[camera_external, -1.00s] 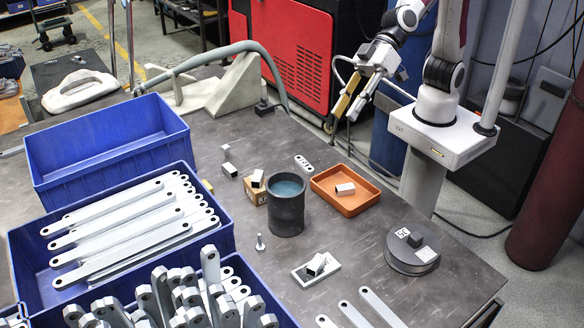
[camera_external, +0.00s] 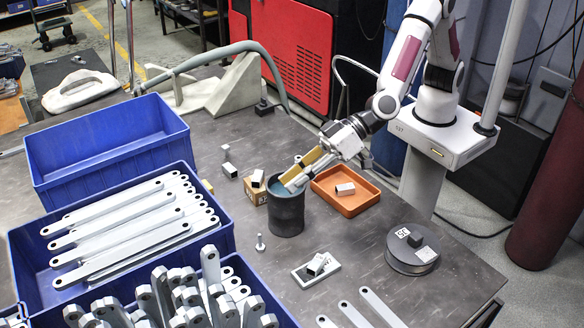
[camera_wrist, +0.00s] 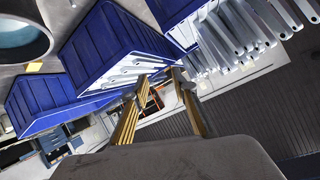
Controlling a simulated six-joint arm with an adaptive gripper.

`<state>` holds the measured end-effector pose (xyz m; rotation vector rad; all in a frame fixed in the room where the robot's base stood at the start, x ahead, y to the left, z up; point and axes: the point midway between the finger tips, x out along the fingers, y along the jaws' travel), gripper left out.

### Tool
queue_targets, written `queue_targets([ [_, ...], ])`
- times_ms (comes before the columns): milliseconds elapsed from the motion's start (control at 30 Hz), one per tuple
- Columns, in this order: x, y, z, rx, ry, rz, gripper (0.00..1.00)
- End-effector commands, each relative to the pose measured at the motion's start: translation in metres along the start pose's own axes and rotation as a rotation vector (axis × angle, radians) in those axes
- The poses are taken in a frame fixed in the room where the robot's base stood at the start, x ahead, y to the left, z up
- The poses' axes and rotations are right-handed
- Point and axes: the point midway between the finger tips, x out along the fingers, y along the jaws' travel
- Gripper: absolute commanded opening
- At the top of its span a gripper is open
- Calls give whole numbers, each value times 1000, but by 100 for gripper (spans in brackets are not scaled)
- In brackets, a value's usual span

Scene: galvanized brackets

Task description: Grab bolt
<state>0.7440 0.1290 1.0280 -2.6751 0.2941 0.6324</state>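A small silver bolt (camera_external: 260,242) stands upright on the grey table, left of and in front of the dark cup. My gripper (camera_external: 291,176) is above the dark cup in the external view, behind and to the right of the bolt. Its two fingers are apart with nothing between them; the wrist view also shows the fingers (camera_wrist: 161,82) apart and empty. I cannot make out the bolt clearly in the wrist view.
The dark cup (camera_external: 287,214) stands below my gripper. An orange tray (camera_external: 345,205) is to its right, a wooden block (camera_external: 254,194) to its left. Blue bins (camera_external: 108,153) fill the left. A dark round weight (camera_external: 411,255) sits right; table around the bolt is clear.

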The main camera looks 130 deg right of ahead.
Motion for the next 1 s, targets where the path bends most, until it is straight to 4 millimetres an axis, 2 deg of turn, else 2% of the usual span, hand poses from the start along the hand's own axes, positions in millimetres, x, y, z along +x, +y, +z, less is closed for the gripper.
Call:
queue_targets([
  [33, 9, 2, 9, 0, 7, 21, 27],
  [200, 35, 15, 32, 5, 42, 97, 27],
  [500, 69, 45, 82, -6, 98, 245, 27],
  [733, 85, 75, 124, -29, 138, 371, 27],
  [1000, 90, 108, 168, -66, 177, 503, 27],
])
